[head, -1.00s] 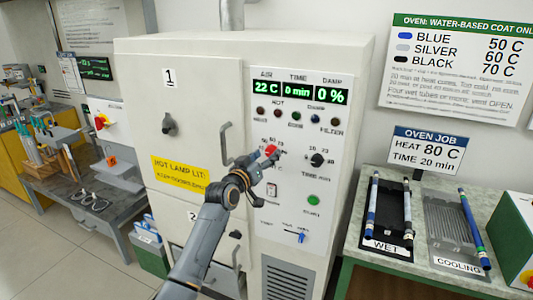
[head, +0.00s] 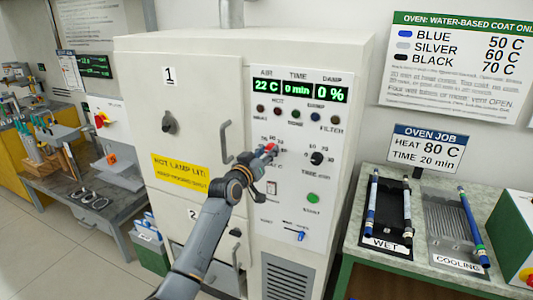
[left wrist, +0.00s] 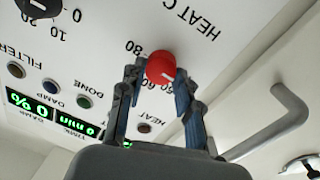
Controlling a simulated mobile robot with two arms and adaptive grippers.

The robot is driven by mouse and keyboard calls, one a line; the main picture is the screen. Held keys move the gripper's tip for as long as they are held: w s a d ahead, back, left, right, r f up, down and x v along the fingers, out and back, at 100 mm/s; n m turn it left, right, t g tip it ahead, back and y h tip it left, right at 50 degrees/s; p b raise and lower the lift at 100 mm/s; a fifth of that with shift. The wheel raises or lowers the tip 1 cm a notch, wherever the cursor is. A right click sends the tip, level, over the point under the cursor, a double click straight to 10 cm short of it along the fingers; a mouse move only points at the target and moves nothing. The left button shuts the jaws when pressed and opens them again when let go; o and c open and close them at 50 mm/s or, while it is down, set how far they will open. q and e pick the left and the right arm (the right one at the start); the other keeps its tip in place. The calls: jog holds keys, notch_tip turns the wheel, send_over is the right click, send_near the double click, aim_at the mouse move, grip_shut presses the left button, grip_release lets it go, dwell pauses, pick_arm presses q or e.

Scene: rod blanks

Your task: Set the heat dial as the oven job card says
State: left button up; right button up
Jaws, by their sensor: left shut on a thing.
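The red heat dial (head: 271,147) is on the oven's front panel, under the row of lamps. In the left wrist view the dial (left wrist: 161,67) sits between the two fingertips of my left gripper (left wrist: 158,82), which is shut on it. The printed scale shows upside down there, with 80, 60 and 50 readable beside the dial; I cannot tell where its pointer stands. In the head view my left gripper (head: 264,157) partly covers the dial's scale. The oven job card (head: 427,149) reads HEAT 80 C, TIME 20 min. My right gripper is not in view.
The black time dial (head: 317,158) is close right of the heat dial, with a green start button (head: 313,198) below. A door handle (head: 226,142) stands out left of my gripper. The display (head: 300,91) reads 22 C, 0 min, 0 %.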

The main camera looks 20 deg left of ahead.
pick_arm(q)
jog(key=shift+m, duration=0.4)
jog(key=shift+d+f+m+y+p, duration=0.25)
jog(key=shift+m+p, duration=1)
jog(key=shift+m, duration=4.35)
jog(key=shift+a+f+m+y+p, duration=0.1)
jog(key=shift+m+y+p, duration=0.75)
jog(key=shift+m, duration=4.75)
jog(key=shift+d+f+m+h+p, duration=0.15)
jog(key=shift+m+p, duration=1.5)
jog(key=shift+m, duration=3.95)
